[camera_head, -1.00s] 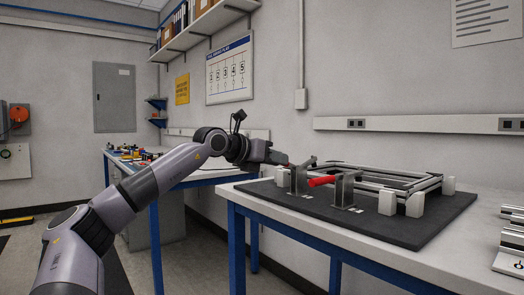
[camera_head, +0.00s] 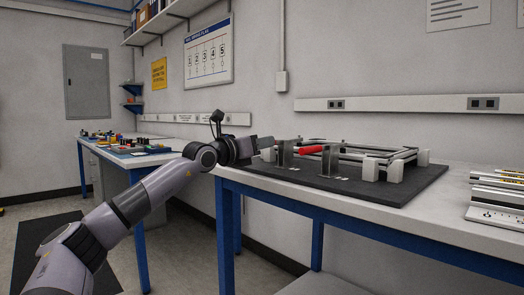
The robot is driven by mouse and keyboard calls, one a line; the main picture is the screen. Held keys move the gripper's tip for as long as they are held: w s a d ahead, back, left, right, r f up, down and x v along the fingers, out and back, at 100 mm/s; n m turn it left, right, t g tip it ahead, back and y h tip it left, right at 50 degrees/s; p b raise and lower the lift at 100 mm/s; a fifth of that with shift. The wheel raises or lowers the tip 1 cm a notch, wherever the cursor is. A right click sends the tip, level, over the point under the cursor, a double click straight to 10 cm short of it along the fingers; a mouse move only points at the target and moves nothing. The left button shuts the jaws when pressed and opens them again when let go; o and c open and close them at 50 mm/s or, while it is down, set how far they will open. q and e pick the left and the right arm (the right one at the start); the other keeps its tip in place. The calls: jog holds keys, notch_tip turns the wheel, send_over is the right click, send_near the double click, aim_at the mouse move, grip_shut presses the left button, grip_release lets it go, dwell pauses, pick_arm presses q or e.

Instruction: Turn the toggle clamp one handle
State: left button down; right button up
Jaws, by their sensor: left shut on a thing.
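Two grey toggle clamps stand at the front of a black fixture plate (camera_head: 400,194). My left gripper (camera_head: 268,146) is at the left clamp (camera_head: 285,154), on its left side, with its fingers level with the clamp's upper part. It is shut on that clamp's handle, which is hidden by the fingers. The right clamp (camera_head: 326,161) has a red handle (camera_head: 311,149) that lies nearly level and points left, apart from my gripper. Which clamp is number one is not marked legibly. My right gripper is not in view.
Metal rails (camera_head: 497,197) lie at the right end of the white table (camera_head: 450,222). Another bench (camera_head: 165,160) with small coloured parts stands at the back left. The wall is close behind.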

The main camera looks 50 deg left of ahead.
pick_arm(q)
jog(key=shift+f+b, duration=0.3)
jog(key=shift+f, duration=0.1)
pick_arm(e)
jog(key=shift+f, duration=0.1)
pick_arm(q)
jog(key=c, duration=1.1)
grip_release()
jog(key=shift+o, duration=0.3)
jog(key=shift+r, duration=0.1)
